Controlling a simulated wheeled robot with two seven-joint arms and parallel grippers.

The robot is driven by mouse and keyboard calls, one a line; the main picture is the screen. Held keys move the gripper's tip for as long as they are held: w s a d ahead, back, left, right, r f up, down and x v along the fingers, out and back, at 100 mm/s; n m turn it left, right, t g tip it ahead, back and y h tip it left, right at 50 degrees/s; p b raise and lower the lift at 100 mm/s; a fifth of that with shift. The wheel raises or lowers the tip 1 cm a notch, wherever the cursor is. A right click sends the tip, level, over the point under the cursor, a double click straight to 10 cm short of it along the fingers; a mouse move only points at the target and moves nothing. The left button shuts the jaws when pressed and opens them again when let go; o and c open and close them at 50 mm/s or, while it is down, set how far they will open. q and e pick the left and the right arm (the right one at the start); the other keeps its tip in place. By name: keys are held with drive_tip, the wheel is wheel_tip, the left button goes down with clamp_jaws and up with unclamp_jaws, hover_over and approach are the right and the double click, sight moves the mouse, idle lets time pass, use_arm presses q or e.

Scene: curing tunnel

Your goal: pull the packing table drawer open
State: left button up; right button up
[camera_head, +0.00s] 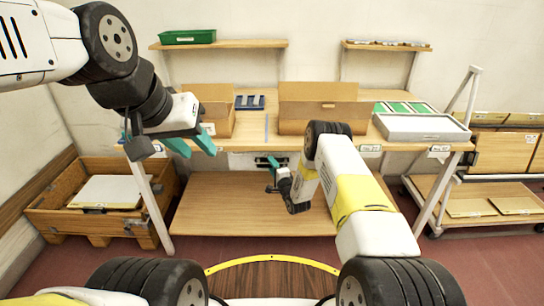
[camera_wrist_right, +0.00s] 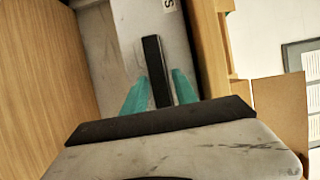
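The packing table (camera_head: 350,150) has a pale grey drawer front (camera_head: 241,161) below its top, seemingly flush with the table front. It also shows in the right wrist view (camera_wrist_right: 115,50). My right gripper (camera_head: 271,164) is at this drawer front. In the right wrist view its teal fingertips (camera_wrist_right: 160,85) lie on either side of the black bar handle (camera_wrist_right: 157,60), very close to it. I cannot tell whether they touch it. My left gripper (camera_head: 192,146) is open and empty at the table's left front edge.
Open cardboard boxes (camera_head: 318,107), a blue holder (camera_head: 250,102) and a grey tray (camera_head: 420,127) stand on the tabletop. A lower shelf (camera_head: 235,205) lies below. A wooden crate (camera_head: 100,222) stands left, a cart (camera_head: 480,190) right.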

clamp_jaws()
idle(1.2)
